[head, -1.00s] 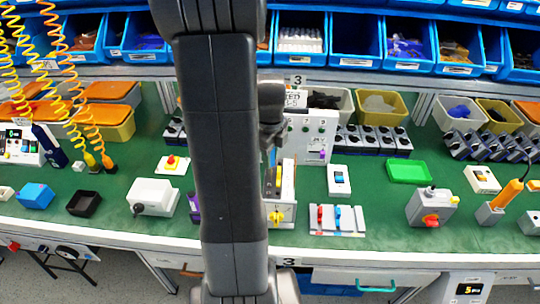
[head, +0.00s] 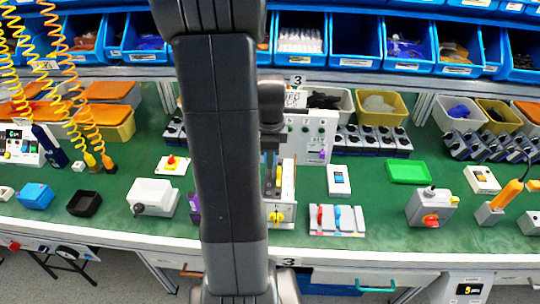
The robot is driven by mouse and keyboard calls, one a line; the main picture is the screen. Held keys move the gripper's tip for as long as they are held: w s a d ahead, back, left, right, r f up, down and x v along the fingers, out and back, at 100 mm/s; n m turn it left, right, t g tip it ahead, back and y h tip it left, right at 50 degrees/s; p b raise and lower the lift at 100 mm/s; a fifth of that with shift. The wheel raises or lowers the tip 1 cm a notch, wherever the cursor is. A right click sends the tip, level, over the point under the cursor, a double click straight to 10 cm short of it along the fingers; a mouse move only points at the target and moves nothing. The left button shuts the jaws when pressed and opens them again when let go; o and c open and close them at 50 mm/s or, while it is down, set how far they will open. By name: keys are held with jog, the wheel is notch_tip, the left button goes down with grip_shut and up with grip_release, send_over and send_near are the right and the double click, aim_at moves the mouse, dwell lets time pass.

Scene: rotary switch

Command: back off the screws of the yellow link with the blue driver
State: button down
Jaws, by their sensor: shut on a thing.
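My gripper (head: 270,165) is below my dark wrist, partly behind my arm link, at a narrow upright light-coloured unit (head: 288,190). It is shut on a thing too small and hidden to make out. A yellow strip (head: 279,176) stands upright on this unit, just right of the gripper; I cannot tell whether they touch. A yellow knob (head: 277,216) is at the unit's lower front. No screws can be made out. A blue handle (head: 338,216) stands beside a red one (head: 320,216) on a grey block; I cannot tell whether either is a driver.
A white box with a blue switch (head: 338,180) and a green tray (head: 408,171) stand to the right. A grey box with a red knob (head: 431,208) is farther right. A white control box (head: 309,137) stands behind. Green bench surface is free between the items.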

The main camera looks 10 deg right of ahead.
jog(key=n, duration=0.3)
dwell(0.4)
jog(key=n, duration=0.3)
jog(key=shift+n, duration=0.9)
jog(key=n, duration=0.4)
jog(key=shift+r+n, duration=0.1)
jog(key=shift+n, duration=0.2)
